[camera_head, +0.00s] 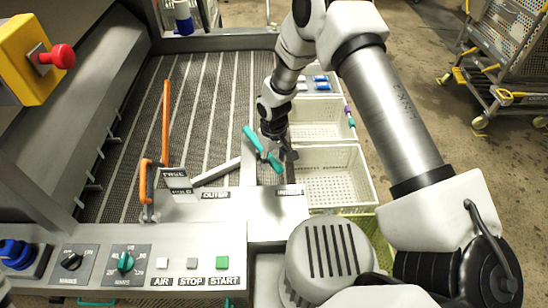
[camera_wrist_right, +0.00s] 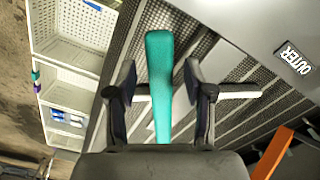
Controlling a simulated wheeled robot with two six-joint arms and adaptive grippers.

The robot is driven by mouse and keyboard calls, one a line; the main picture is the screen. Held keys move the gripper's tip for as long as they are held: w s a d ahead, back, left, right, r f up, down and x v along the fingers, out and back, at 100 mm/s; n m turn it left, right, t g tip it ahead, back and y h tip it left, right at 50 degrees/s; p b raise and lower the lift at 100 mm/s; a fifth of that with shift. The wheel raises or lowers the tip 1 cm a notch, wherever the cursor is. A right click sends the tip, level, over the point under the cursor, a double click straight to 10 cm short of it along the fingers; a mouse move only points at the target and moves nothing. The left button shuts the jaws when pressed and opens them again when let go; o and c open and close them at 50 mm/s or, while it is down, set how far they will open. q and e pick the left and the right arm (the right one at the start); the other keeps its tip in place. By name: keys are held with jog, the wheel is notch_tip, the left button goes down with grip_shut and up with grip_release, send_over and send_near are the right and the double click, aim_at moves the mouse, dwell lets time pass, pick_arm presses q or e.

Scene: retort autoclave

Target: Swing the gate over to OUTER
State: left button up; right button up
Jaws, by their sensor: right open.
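The gate shows as a pale bar (camera_head: 217,172) running low over the ribbed conveyor, with a teal handle (camera_head: 262,147) at its right end. The label OUTER (camera_head: 215,194) is on the grey plate in front; a second label to its right (camera_head: 290,191) is hard to read. My right gripper (camera_head: 280,153) is at the handle. In the right wrist view, the teal handle (camera_wrist_right: 159,70) lies between the two open fingers of my right gripper (camera_wrist_right: 160,103), with gaps on both sides. The pale bar (camera_wrist_right: 238,95) crosses behind it. My left gripper is not in view.
White crates (camera_head: 330,180) stand to the right of the conveyor (camera_head: 195,110). An orange bar (camera_head: 166,120) rises on the left. A control panel (camera_head: 130,270) with AIR, STOP and START buttons is in front. A wheeled trolley (camera_head: 505,60) stands at the far right.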

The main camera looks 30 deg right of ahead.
jog(key=shift+s+a+r, duration=0.1)
jog(key=shift+a, duration=0.05)
jog(key=c, duration=0.9)
grip_shut()
